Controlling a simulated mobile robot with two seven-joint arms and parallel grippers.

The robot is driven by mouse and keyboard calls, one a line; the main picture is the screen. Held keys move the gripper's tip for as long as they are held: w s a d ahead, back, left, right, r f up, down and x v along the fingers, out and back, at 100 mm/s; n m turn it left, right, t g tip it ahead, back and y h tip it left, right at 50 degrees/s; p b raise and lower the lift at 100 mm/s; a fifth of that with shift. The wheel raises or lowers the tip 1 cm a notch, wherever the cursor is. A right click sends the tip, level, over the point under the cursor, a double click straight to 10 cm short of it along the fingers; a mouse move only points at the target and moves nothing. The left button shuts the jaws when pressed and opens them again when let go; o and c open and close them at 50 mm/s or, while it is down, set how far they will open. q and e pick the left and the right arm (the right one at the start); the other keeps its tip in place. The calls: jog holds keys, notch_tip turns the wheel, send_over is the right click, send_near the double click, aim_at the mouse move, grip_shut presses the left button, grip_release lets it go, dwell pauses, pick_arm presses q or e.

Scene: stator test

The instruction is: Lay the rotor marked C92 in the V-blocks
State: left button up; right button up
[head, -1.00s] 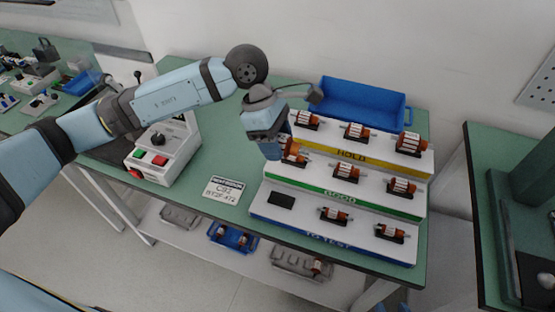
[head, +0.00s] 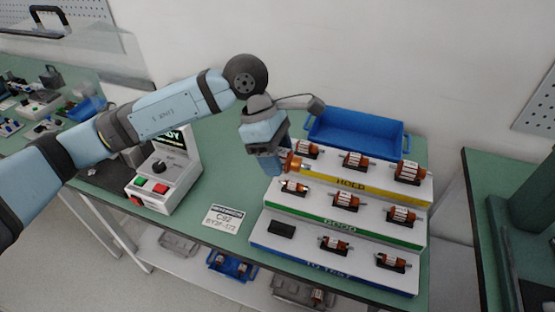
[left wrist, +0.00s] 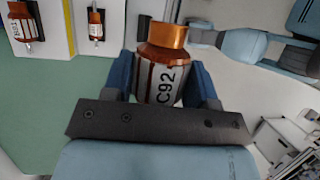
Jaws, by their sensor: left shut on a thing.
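My left gripper (head: 272,166) is shut on a rotor (head: 291,162) with a copper end, in the air in front of the rack's left end. In the left wrist view the rotor (left wrist: 162,75) sits between the blue fingers (left wrist: 160,82), and its white label reads C92. A card (head: 224,218) on the green table also reads C92. The tester (head: 163,187) with red and green buttons stands to the left, its screen partly behind my left arm. I cannot make out the V-blocks; my arm covers part of that area. My right gripper is not in view.
A three-step rack (head: 340,250) marked HOLD, GOOD and TO TEST bears several other rotors. Its lowest step has an empty dark cradle (head: 281,229) at the left. A blue bin (head: 357,134) stands behind. Table between tester and rack is mostly clear.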

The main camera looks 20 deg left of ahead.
pick_arm(q)
jog(key=shift+r, duration=1.2)
jog(key=shift+f, duration=0.1)
